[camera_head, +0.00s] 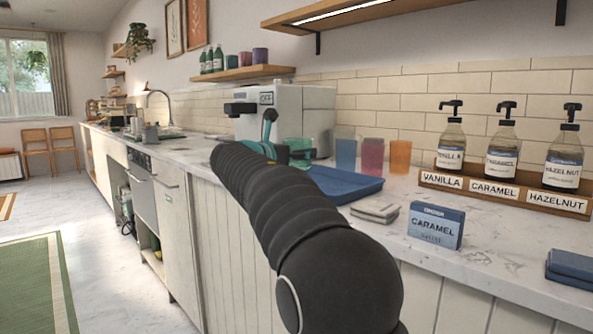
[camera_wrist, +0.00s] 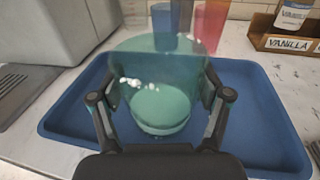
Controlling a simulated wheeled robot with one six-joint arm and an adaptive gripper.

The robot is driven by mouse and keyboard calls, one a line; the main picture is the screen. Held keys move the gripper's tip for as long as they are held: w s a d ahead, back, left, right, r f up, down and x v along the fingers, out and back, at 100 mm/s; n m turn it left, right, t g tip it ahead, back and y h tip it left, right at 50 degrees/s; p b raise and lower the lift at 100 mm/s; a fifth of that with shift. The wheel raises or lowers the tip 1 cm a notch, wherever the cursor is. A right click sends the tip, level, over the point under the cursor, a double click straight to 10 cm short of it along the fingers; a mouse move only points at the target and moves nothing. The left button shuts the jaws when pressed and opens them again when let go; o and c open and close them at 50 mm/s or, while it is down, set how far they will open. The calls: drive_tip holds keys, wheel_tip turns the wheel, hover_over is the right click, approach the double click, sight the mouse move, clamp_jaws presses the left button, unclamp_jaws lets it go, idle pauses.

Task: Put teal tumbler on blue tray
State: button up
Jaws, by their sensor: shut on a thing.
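The teal tumbler (camera_wrist: 160,100) is translucent and sits between my gripper's two fingers in the wrist view. My gripper (camera_wrist: 160,108) is shut on it, one finger on each side. The tumbler is over the blue tray (camera_wrist: 265,125); I cannot tell whether its base touches the tray. In the head view the tumbler (camera_head: 299,146) shows partly behind my arm, above the left end of the blue tray (camera_head: 345,185). My gripper (camera_head: 290,153) is largely hidden there.
Blue, pink and orange tumblers (camera_head: 372,156) stand behind the tray. A coffee machine (camera_head: 282,115) is to the left. A syrup rack (camera_head: 505,192), a caramel card (camera_head: 436,226) and folded napkins (camera_head: 375,211) are to the right. Bare counter lies around the card.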

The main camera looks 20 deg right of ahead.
drive_tip(key=shift+w+a, duration=0.1)
drive_tip(key=shift+a, duration=0.1)
drive_tip(key=shift+f+b, duration=0.5)
drive_tip(key=shift+f, duration=1.55)
drive_tip(key=shift+f, duration=0.15)
drive_tip(key=o, duration=1.3)
drive_tip(key=v, duration=1.2)
